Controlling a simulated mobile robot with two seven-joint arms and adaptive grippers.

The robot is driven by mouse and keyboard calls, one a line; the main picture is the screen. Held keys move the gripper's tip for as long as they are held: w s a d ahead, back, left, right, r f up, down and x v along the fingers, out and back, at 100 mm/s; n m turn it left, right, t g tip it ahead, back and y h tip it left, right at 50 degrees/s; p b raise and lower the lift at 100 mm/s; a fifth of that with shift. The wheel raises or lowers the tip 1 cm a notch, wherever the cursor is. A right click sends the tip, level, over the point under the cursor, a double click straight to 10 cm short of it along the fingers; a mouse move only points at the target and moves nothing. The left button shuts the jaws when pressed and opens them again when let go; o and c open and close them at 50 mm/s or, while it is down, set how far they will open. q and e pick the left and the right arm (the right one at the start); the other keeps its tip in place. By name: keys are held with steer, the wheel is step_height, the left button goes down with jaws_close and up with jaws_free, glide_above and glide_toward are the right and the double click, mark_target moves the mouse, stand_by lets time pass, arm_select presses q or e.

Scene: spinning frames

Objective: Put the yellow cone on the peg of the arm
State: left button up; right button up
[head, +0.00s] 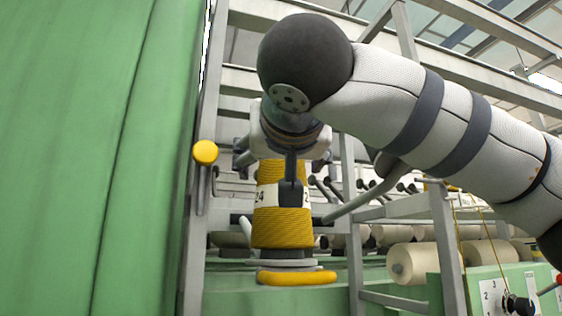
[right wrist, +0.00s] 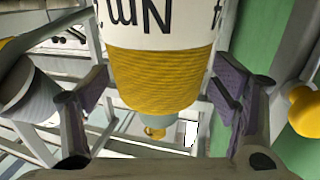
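The yellow cone (head: 282,227) is upright in the middle of the head view. It is wound with yellow yarn and has a white band with black figures. My right gripper (head: 291,192) comes down from above with a dark finger across the cone's front. Below the cone are a grey disc (head: 283,263) and a flat yellow piece (head: 297,277). Whether the cone touches the disc is unclear. No peg shows clearly. My left gripper is out of view.
A yellow knob (head: 205,152) stands on the grey frame left of the cone; it also shows close to the right finger in the right wrist view (right wrist: 305,108). A green panel (head: 80,150) fills the left. Cream rolls (head: 412,264) and grey rails are at the right.

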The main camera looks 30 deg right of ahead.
step_height(320, 180, up, 10)
steer(key=shift+r, duration=0.1)
stand_by(0.4)
stand_by(0.5)
